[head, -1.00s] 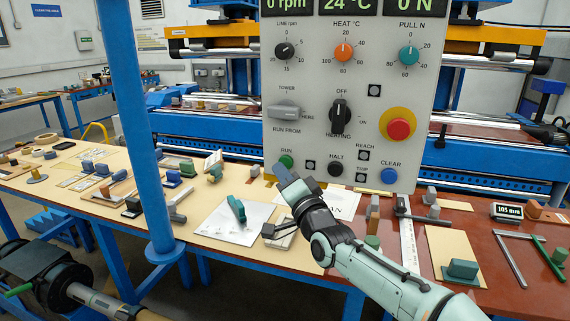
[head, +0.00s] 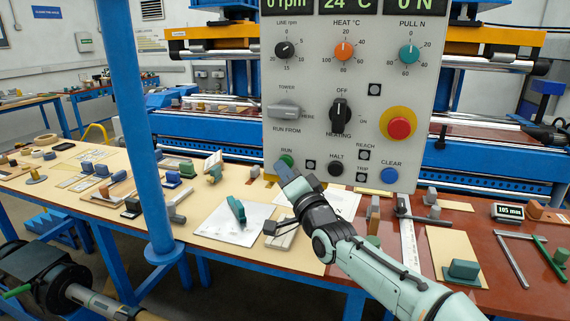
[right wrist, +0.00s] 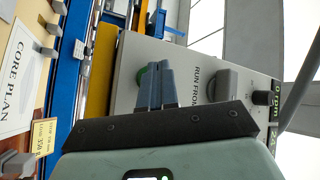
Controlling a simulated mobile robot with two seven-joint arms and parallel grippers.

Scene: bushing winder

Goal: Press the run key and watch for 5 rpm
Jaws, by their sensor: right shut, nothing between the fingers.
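The grey control panel (head: 350,70) stands upright in the middle of the head view. The green run key (head: 286,160) is at its lower left, under the RUN label. My right gripper (head: 283,171) is shut and empty, with its fingertips right at the lower edge of the key. In the right wrist view, the shut fingers (right wrist: 155,85) overlap the green key (right wrist: 146,75) and hide part of it. I cannot tell whether they touch it or whether it is pressed in. The rpm display (head: 286,4) is cut off at the top and appears to read 0. My left gripper is not in view.
The black HALT key (head: 336,168) and blue CLEAR key (head: 389,176) lie right of the run key. A red stop button (head: 399,128) sits higher. A blue post (head: 146,120) rises left of the panel. Papers and small parts cover the bench (head: 290,255) below.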

